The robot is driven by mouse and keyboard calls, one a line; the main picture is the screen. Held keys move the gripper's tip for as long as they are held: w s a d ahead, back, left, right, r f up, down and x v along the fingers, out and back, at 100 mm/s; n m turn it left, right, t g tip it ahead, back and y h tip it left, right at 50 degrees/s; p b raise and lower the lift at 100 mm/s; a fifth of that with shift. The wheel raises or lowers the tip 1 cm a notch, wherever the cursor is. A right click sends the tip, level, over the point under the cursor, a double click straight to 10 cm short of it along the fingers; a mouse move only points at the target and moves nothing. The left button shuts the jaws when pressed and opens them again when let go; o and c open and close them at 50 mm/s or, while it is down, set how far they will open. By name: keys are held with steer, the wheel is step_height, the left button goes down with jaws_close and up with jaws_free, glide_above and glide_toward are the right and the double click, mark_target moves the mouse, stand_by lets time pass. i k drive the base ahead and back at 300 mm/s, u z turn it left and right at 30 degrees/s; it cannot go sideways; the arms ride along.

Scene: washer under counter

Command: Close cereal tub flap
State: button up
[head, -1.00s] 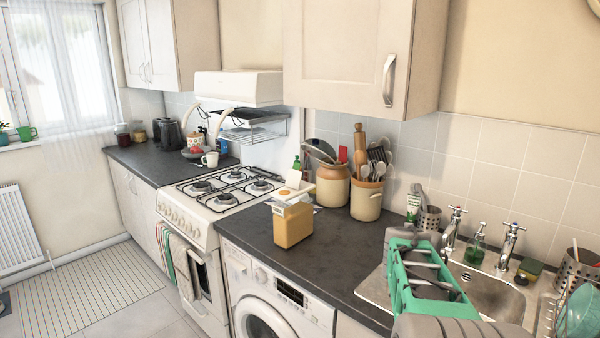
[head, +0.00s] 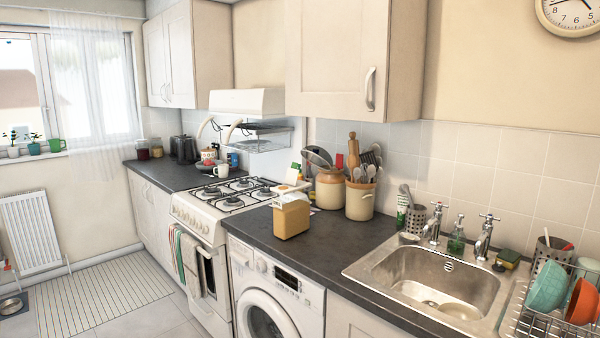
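The cereal tub (head: 291,220) is a tan, box-shaped container with a pale top. It stands upright on the dark counter above the washing machine, near the cooker. A pale, flat piece shows at its top, with white and orange shapes just behind it. At this size I cannot tell clearly how far the flap is raised or which piece is the flap. My gripper and arm are not in view, and nothing of mine touches the tub.
The washing machine (head: 268,300) is under the counter (head: 345,241). The gas cooker (head: 227,205) is left of the tub; utensil crocks (head: 360,201) stand behind it to the right. A steel sink (head: 430,280) and a dish rack (head: 540,328) are further right. Counter between tub and sink is clear.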

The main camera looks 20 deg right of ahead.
mark_target(291, 176)
steer(key=u, duration=0.25)
steer(key=i, duration=1.15)
steer(key=z, duration=0.75)
